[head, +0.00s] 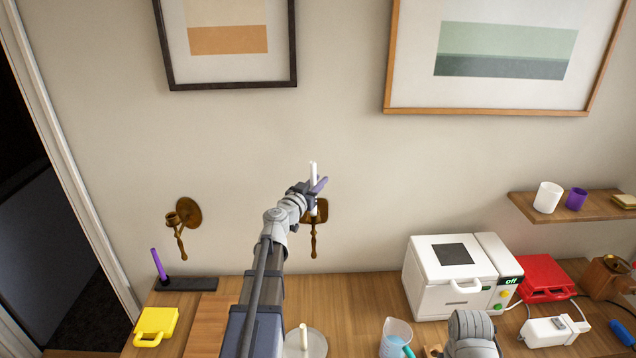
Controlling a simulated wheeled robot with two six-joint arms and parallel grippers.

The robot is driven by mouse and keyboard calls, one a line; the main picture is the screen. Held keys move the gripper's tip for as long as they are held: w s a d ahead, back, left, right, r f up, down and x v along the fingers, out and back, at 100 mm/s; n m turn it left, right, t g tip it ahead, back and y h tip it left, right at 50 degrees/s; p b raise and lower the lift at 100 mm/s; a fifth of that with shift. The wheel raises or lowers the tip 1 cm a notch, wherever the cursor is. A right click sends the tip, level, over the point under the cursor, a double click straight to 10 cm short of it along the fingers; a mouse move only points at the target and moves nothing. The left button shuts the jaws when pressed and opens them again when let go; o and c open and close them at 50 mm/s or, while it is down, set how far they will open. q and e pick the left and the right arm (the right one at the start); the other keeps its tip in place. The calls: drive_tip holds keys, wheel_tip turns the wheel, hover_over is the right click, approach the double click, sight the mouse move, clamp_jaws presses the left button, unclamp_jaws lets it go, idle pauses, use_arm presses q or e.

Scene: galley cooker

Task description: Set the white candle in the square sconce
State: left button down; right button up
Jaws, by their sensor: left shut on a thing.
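My left gripper (317,187) is shut on the white candle (313,172) and holds it upright. The square sconce (322,213) is a brass piece on the wall behind the gripper, with a handle-like stem hanging below its plate. The candle's lower end overlaps the sconce plate in the head view; my gripper and wrist hide much of the sconce. I cannot tell whether the candle's foot is in the sconce's cup or in front of it. My right gripper is not in view.
A round brass sconce (188,212) hangs further left. A purple candle (158,263) stands in a dark holder on the wooden counter. Another pale candle (304,338) is on a round plate. A yellow case (156,325), white oven (455,275) and measuring jug (395,335) stand around.

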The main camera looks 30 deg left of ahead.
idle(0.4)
use_arm(q)
drive_tip(key=shift+c, duration=0.4)
unclamp_jaws()
drive_tip(key=s, duration=1)
idle(0.5)
drive_tip(key=shift+s+d, duration=0.1)
drive_tip(key=shift+d, duration=0.05)
idle(0.9)
